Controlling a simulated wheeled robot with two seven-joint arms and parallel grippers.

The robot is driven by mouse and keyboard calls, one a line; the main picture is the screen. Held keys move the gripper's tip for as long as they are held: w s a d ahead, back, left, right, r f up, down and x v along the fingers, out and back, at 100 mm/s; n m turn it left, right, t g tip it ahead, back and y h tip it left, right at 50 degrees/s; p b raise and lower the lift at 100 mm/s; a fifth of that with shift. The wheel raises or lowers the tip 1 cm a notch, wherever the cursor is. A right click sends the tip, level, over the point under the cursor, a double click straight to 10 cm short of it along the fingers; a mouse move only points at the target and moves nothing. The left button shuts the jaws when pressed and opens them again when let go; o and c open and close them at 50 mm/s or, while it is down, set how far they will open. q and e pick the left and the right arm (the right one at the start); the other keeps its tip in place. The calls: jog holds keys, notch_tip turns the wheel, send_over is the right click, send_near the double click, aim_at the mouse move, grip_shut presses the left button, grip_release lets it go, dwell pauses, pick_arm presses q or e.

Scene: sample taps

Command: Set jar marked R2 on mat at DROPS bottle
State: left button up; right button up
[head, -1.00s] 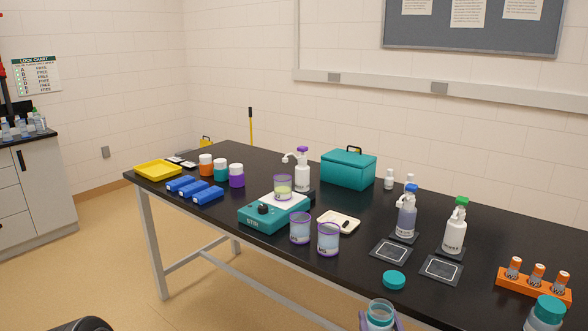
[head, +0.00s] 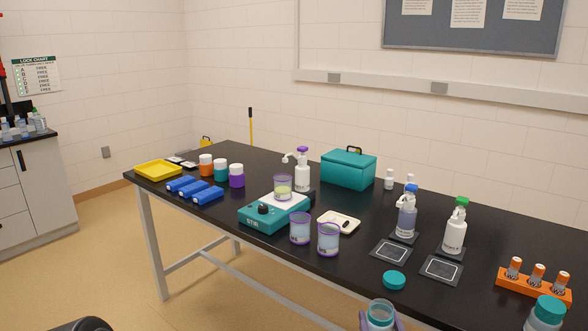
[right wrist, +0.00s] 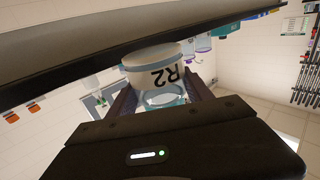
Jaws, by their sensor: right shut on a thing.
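My right gripper (head: 380,321) is at the bottom edge of the head view, in front of the table. It is shut around a clear jar (head: 380,311) whose top looks open, with pale contents. In the right wrist view the jar (right wrist: 163,72) shows the mark R2 between the fingers. Two dark mats with white square outlines lie on the table: one (head: 391,252) before a blue-capped bottle (head: 406,218), the other (head: 441,269) before a green-capped bottle (head: 455,232). Both mats are bare. The bottle labels are too small to read. My left gripper is out of view.
A teal-capped jar (head: 545,315) and an orange tube rack (head: 533,286) stand at right.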

jog(key=shift+d, duration=0.1)
dwell(0.3)
jog(key=shift+d, duration=0.35)
jog(key=d+r+h, duration=0.1)
jog(key=d+r, duration=0.1)
jog(key=d, duration=0.3)
jog(key=w+d+r+m+h+b, duration=0.1)
jog(key=d+r, duration=0.1)
jog(key=d, duration=0.3)
jog(key=w+d+r+m+h+b, duration=0.1)
jog(key=d+r, duration=0.1)
jog(key=d, duration=0.3)
jog(key=shift+d+r+h, duration=0.1)
jog(key=shift+r+h, duration=0.3)
jog(key=d+r, duration=0.2)
jog(key=d, duration=0.4)
jog(key=d+r+m+b, duration=0.1)
jog(key=d+r, duration=0.2)
jog(key=d, duration=0.4)
jog(key=shift+w+r+g+h, duration=0.2)
jog(key=shift+r+g+h, duration=0.1)
jog(key=shift+h, duration=0.1)
jog(key=shift+f, duration=2.5)
